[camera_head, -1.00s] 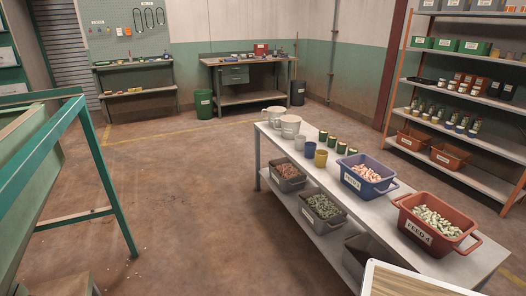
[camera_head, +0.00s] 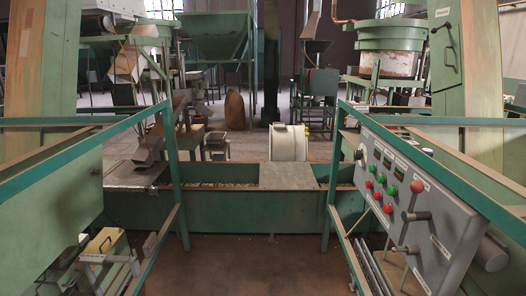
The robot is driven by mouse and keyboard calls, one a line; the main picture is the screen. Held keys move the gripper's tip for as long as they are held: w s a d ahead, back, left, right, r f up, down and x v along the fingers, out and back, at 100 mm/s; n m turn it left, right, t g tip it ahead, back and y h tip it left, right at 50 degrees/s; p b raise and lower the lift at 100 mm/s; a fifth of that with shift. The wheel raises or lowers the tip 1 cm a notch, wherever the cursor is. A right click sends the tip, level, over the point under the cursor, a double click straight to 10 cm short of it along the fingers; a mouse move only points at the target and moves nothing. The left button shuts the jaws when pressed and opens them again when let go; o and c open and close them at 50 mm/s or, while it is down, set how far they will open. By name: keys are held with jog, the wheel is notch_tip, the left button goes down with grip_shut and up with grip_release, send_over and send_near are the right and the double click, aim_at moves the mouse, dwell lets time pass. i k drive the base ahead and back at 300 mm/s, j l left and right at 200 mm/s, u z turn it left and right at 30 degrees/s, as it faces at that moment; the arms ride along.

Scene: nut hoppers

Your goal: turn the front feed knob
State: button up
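A grey slanted control panel (camera_head: 405,195) stands at the right on a green frame. It carries several red and green buttons, small dark display windows and a brown ball-topped knob (camera_head: 417,187). Dark lever-like handles stick out near its right part, one upper (camera_head: 416,216) and one lower (camera_head: 404,248). The labels are too small to read, so I cannot tell which control is the front feed knob. My gripper is not in view.
A green trough (camera_head: 235,208) with a grey plate (camera_head: 287,176) crosses ahead. Green rails and machine housings flank both sides. A yellowish box (camera_head: 102,241) sits low at the left. Bare floor (camera_head: 255,265) lies in front.

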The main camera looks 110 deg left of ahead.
aim_at(357, 153)
jog(key=k+j+u, duration=0.1)
jog(key=j+u, duration=0.15)
jog(key=u, duration=0.15)
jog(key=j+u, duration=0.6)
jog(key=u, duration=0.15)
jog(key=j+u, duration=0.4)
jog(key=i+j, duration=0.1)
jog(key=j, duration=0.3)
jog(key=i+j+u, duration=0.15)
jog(key=j, duration=0.2)
jog(key=i+j, duration=0.1)
jog(key=j, duration=0.3)
jog(key=i+j+u, duration=0.1)
jog(key=j, duration=0.25)
jog(key=i+j, duration=0.3)
